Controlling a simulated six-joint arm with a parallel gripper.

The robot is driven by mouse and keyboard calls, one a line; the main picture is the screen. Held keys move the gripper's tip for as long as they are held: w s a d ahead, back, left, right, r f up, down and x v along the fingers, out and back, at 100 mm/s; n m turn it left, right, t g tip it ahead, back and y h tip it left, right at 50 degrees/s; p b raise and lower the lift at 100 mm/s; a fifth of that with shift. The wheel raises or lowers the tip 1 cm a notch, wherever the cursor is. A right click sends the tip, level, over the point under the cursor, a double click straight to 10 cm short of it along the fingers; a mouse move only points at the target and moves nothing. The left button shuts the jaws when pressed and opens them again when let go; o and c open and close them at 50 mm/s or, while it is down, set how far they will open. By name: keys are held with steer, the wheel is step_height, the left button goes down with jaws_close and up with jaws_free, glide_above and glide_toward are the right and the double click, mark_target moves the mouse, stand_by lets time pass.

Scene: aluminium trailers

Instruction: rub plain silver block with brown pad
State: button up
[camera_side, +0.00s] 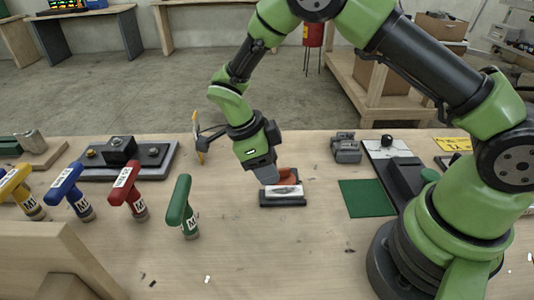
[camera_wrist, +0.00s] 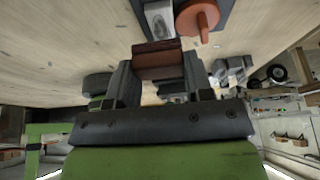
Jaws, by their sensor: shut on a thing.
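My gripper (camera_wrist: 158,80) is shut on a brown pad (camera_wrist: 158,60), held between its two fingers in the wrist view. A silver block (camera_wrist: 158,20) lies just beyond the pad, with a paler patch on its top. In the side view the silver block (camera_side: 285,190) sits on a dark base (camera_side: 283,202), and my gripper (camera_side: 268,178) points down at its back left edge. The pad is largely hidden there, and I cannot tell whether it touches the block. An orange-brown knobbed piece (camera_wrist: 197,18) sits beside the block; it also shows in the side view (camera_side: 288,175).
Upright handled tools stand at left: yellow (camera_side: 14,183), blue (camera_side: 66,185), red (camera_side: 124,185) and green (camera_side: 180,205). A dark fixture (camera_side: 155,160) is behind them. A grey device (camera_side: 345,148) and green mat (camera_side: 366,198) lie right. The front middle bench is mostly clear.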

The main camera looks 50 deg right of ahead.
mark_target(268, 192)
steer(key=shift+f, duration=1.6)
steer(key=shift+x, duration=0.8)
steer(key=shift+c, duration=0.5)
steer(key=shift+s+d, duration=2.3)
steer(key=shift+w+a, duration=2.45)
steer(key=shift+w, duration=0.05)
steer(key=shift+w+a+r, duration=0.1)
steer(key=shift+r, duration=4.1)
